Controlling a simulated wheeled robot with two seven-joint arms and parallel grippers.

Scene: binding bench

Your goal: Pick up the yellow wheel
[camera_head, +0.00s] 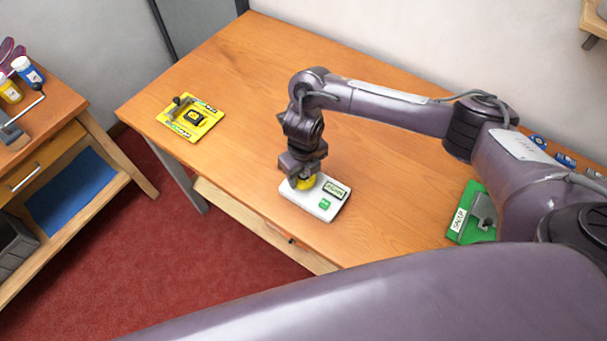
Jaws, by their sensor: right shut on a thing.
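The yellow wheel (305,183) is at the tip of my right gripper (303,176), over the left end of a white device (326,205) with a small display and a green button. The gripper points down and is shut on the wheel, hiding its upper part. I cannot tell whether the wheel still touches the device. My left gripper is out of view.
A yellow board (205,122) with a metal clamp lies at the table's left. A green board (463,230) with a grey part sits at the right, near my arm. The wooden table (240,65) is clear at the back. A side bench (60,108) with bottles stands left.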

